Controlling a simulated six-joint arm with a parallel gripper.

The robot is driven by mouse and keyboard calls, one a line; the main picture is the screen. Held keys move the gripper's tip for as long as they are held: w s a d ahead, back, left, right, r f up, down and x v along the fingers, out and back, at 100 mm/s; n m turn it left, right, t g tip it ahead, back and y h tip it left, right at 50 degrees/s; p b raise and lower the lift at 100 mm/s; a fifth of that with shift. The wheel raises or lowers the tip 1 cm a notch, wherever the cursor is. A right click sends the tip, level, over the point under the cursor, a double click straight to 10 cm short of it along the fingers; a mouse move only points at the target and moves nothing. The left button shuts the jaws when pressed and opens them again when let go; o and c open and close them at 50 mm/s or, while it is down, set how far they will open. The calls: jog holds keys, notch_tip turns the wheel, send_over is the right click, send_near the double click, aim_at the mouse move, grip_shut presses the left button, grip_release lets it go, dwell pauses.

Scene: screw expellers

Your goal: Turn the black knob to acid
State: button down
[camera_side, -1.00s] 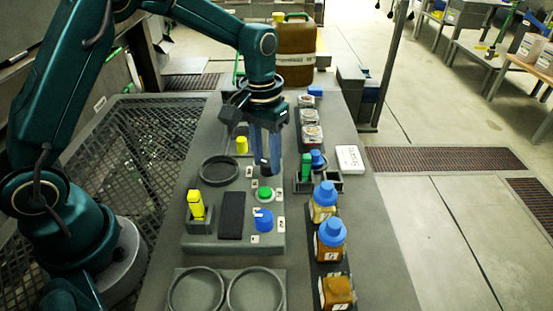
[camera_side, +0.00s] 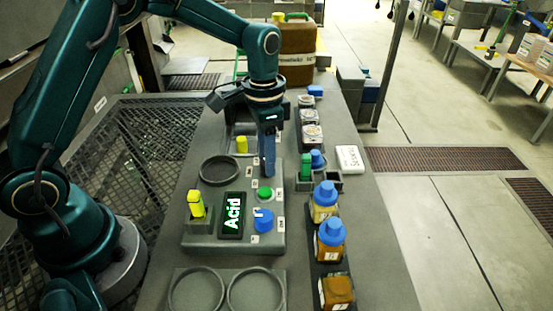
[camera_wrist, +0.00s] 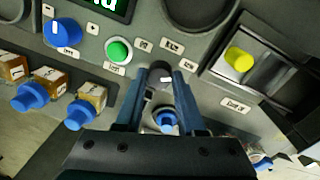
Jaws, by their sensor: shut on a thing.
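The black knob (camera_wrist: 160,72) sits between my fingertips in the wrist view, with a white mark on its top. My gripper (camera_wrist: 160,84) points down and is shut on the knob from both sides. In the side view my gripper (camera_side: 268,172) stands at the back right of the control panel (camera_side: 205,240), and its fingers hide the knob. The panel's display (camera_side: 232,215) is lit and reads "Acid" in light letters on green. Small labels surround the knob in the wrist view; their text is too small to read surely.
A green button (camera_side: 265,194) and a blue knob (camera_side: 263,219) are on the panel near my fingers. A yellow part (camera_side: 196,204) stands at its left. Blue-capped bottles (camera_side: 330,240) line the right side. An empty ring (camera_side: 219,184) lies left of my gripper.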

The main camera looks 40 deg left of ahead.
dwell(0.4)
jog(key=c, duration=0.5)
grip_release()
jog(key=shift+r, duration=0.15)
jog(key=shift+a+r, duration=0.1)
jog(key=shift+r, duration=2.35)
